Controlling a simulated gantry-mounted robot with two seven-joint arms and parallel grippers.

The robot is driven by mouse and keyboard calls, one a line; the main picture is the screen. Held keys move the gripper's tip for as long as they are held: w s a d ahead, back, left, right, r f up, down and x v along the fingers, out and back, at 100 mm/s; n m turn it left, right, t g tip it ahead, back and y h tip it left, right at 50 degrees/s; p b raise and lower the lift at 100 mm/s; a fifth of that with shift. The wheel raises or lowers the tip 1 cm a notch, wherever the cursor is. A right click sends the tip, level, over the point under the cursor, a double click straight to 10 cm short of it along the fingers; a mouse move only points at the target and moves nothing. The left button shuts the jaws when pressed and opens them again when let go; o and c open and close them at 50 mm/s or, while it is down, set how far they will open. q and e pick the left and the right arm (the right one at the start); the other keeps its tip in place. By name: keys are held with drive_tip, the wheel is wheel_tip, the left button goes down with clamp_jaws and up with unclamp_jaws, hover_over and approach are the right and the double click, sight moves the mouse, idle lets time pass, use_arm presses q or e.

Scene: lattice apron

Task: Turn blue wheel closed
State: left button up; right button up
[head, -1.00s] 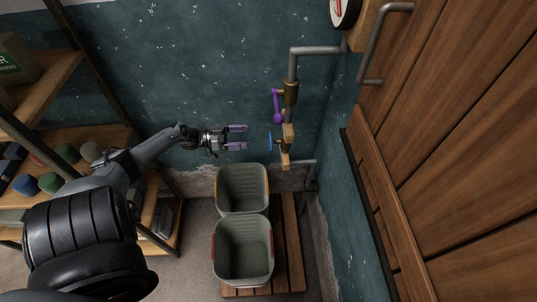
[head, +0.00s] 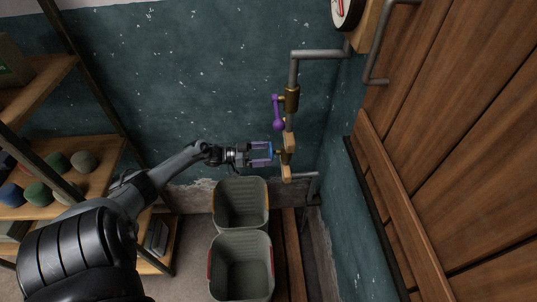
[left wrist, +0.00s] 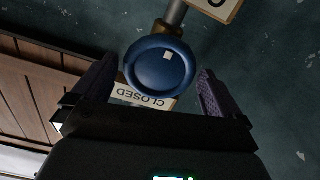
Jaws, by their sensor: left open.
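The blue wheel (head: 271,149) is on the brass valve of the wall pipe, seen nearly edge-on in the head view. In the left wrist view the round blue wheel (left wrist: 160,62) faces me, with a small pale square mark near its top. My left gripper (head: 262,152) is open, its two purple fingers reaching to the wheel. In the left wrist view the fingers of the left gripper (left wrist: 152,85) stand on either side of the wheel, with gaps. A sign reading "CLOSED" (left wrist: 143,98) shows upside down below the wheel. My right gripper is not in view.
A shelf (head: 95,178) with rounded objects is at left; a wooden door (head: 460,130) is at right.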

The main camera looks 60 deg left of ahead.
use_arm(q)
drive_tip(key=shift+x, duration=1)
drive_tip(key=shift+c, duration=0.5)
drive_tip(key=c, duration=0.6)
